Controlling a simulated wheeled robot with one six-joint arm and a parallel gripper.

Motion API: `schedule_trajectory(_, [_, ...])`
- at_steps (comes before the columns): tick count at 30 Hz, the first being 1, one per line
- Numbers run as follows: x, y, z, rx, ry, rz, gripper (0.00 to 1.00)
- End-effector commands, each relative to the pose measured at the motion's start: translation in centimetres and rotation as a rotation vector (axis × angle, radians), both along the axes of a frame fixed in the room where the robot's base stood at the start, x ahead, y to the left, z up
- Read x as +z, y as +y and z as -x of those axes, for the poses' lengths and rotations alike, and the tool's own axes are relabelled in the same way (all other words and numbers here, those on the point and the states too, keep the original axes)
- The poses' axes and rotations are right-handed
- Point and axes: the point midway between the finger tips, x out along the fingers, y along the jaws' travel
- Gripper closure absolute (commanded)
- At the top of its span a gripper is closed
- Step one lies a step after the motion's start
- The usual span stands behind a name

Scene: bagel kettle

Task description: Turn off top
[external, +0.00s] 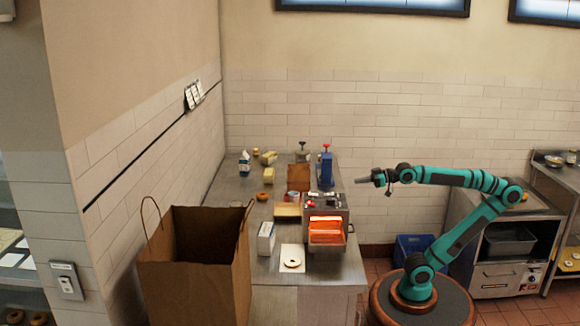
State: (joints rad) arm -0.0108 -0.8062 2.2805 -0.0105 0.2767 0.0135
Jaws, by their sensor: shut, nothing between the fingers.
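My gripper (362,180) is shut and empty. It points left in the air, near the right side of the steel counter. No part plainly marked as the top switch can be made out. A steel appliance (341,205) with an orange-lit front stands on the counter, left of and below my gripper. A steel oven unit (502,278) with a small front control panel stands right of my base. A wall switch box (67,280) is on the near left wall, far from my gripper. Its setting is too small to tell.
A large brown paper bag (190,285) stands at the front left. A blue bin (410,247) sits on the floor behind my arm.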

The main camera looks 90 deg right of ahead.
Motion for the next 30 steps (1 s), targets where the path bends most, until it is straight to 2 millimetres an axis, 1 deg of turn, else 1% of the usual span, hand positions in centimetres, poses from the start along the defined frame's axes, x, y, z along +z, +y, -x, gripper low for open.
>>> schedule_trajectory(1, [0.7, 0.1, -1.0, 0.002, 0.031, 0.0, 1.0])
schedule_trajectory(9, [3.5, 0.5, -5.4, 0.003, 0.2, 0.0, 1.0])
schedule_trajectory(18, [5.9, 1.0, -9.9, 0.0, 0.379, 0.003, 1.0])
schedule_trajectory(24, [6.7, 1.1, -11.6, -0.005, 0.456, 0.003, 1.0])
schedule_trajectory(30, [7.0, 1.2, -12.2, -0.007, 0.483, 0.004, 1.0])
